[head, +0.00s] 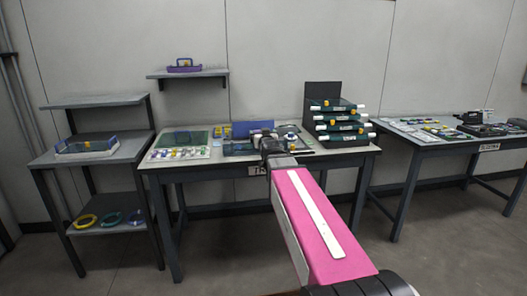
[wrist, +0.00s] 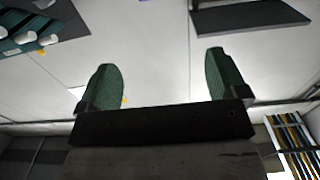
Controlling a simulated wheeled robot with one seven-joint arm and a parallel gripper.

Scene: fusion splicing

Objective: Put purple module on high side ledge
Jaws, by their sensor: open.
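The purple module (head: 184,68), with a blue handle and a small yellow spot, sits upright on the high wall ledge (head: 216,72) in the head view. My gripper (head: 268,140) is at the end of my pink arm, in front of the middle workbench, to the right of and below the ledge in the picture. In the wrist view my gripper (wrist: 162,60) is open, its two green fingers wide apart with nothing between them. A dark flat panel, probably the ledge (wrist: 250,14), shows at the upper right there. The module cannot be made out in the wrist view.
The middle workbench (head: 215,163) holds trays, small parts and a stack of dark trays (head: 340,122) at right. A shelved stand (head: 95,102) with a blue-handled tray (head: 88,146) is at left. Another equipment bench (head: 440,137) is at right. The wall around the ledge is bare.

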